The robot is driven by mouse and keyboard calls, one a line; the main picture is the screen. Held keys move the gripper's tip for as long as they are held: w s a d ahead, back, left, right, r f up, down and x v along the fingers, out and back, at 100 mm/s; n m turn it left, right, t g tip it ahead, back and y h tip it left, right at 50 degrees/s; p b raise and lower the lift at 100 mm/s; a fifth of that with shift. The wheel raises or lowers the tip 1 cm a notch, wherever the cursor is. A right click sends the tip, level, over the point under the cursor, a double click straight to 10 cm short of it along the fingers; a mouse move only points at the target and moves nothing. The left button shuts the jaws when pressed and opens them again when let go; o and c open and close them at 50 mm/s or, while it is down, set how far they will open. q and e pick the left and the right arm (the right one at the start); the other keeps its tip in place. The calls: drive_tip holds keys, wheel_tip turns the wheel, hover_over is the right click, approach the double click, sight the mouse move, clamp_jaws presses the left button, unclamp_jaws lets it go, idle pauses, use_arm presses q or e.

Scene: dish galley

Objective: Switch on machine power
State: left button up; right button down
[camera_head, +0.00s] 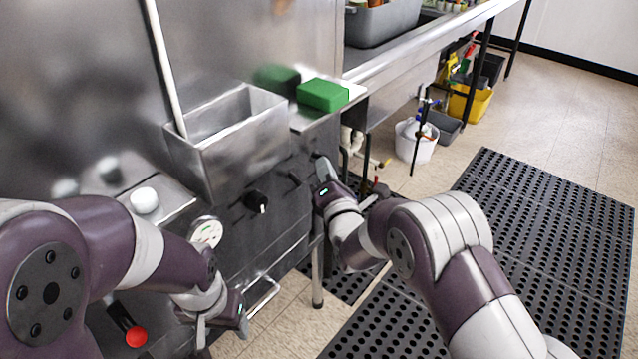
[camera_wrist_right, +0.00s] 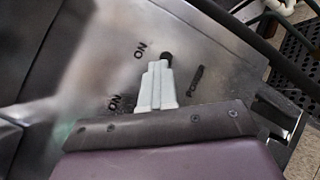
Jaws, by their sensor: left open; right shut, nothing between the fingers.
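The machine's metal front panel (camera_head: 262,232) carries a black round knob (camera_head: 257,201) and a dark lever-like part (camera_head: 295,178). My right gripper (camera_head: 322,168) is shut and empty at the panel's right end. In the right wrist view its pale closed fingers (camera_wrist_right: 158,72) point at a small dark switch (camera_wrist_right: 167,58). The switch stands between an "ON" mark and a "POWER" label (camera_wrist_right: 195,80); its base is partly hidden, and I cannot tell whether the fingertips touch it. My left gripper (camera_head: 222,325) is open, low in front of the machine, away from the switch.
A metal bin (camera_head: 235,150) and a green sponge (camera_head: 323,94) sit above the panel. A gauge (camera_head: 206,232) and a red knob (camera_head: 136,337) are at lower left. Black mats (camera_head: 560,235) cover the floor at right. A white bucket (camera_head: 416,142) stands behind.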

drive_tip(key=p+v, duration=0.2)
drive_tip(key=v, duration=1)
drive_tip(key=shift+s, duration=0.35)
drive_tip(key=shift+f, duration=0.15)
